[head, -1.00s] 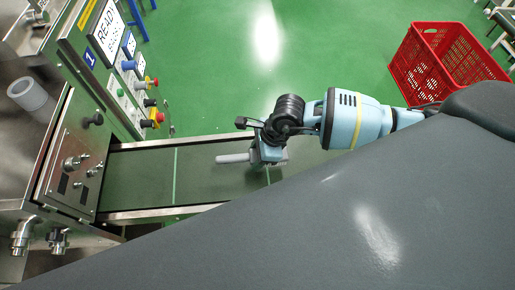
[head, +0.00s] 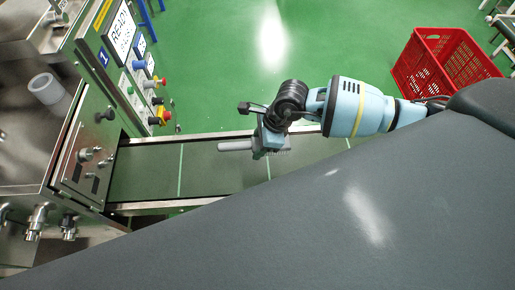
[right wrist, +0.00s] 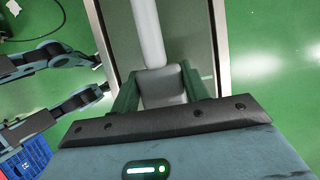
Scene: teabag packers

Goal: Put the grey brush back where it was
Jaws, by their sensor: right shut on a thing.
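The grey brush (head: 236,146) is held in my right gripper (head: 264,142) above the dark green conveyor belt (head: 145,173). Its pale handle points left, towards the machine, in the head view. In the right wrist view the brush's grey block (right wrist: 163,87) sits between the two green fingers of the right gripper (right wrist: 160,90), with the handle reaching up the picture over the belt. The gripper partly hides the brush in the head view. I cannot tell the height above the belt.
A steel machine with a control panel and coloured buttons (head: 156,100) stands at the belt's left end. Metal rails (head: 160,205) edge the belt. A red crate (head: 440,62) stands on the green floor at the right. A large dark grey surface covers the lower right.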

